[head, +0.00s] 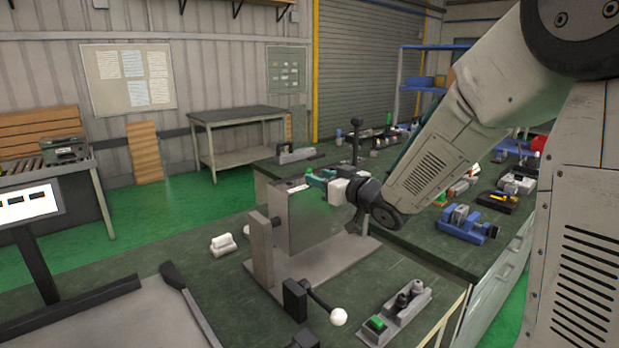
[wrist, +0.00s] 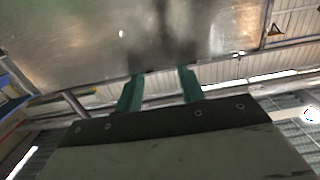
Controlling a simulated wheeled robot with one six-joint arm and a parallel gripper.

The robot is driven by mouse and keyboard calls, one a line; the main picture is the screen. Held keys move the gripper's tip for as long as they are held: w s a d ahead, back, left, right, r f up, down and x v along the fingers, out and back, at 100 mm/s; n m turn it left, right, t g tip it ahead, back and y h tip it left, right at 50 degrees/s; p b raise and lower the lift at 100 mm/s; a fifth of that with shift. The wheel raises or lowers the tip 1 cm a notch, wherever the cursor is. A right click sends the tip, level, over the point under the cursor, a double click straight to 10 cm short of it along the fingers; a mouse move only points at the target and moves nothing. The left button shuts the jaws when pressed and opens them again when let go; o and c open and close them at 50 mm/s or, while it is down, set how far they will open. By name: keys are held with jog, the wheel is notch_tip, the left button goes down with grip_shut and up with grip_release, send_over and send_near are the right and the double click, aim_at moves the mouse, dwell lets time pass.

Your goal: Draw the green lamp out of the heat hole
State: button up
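My gripper (head: 318,180) is at the top edge of an upright metal plate (head: 312,218) on a stand. In the wrist view its two green fingers (wrist: 161,75) are apart, with nothing seen between them. The shiny plate (wrist: 190,30) fills the upper part of that view, beyond the fingertips. I cannot tell whether the fingers touch it. I cannot make out the green lamp or the heat hole for sure. A small green block (head: 376,323) sits at one end of a grey holder with dark round parts, near the front of the bench.
A lever with a white ball (head: 338,317) stands in front of the plate. A white piece (head: 223,244) lies left of the stand. The bench to the right carries a blue vise (head: 465,225) and several tools. Bare bench shows left of the stand.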

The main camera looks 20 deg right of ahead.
jog(key=x, duration=0.5)
jog(key=shift+w, duration=0.25)
jog(key=shift+d, duration=0.1)
grip_shut()
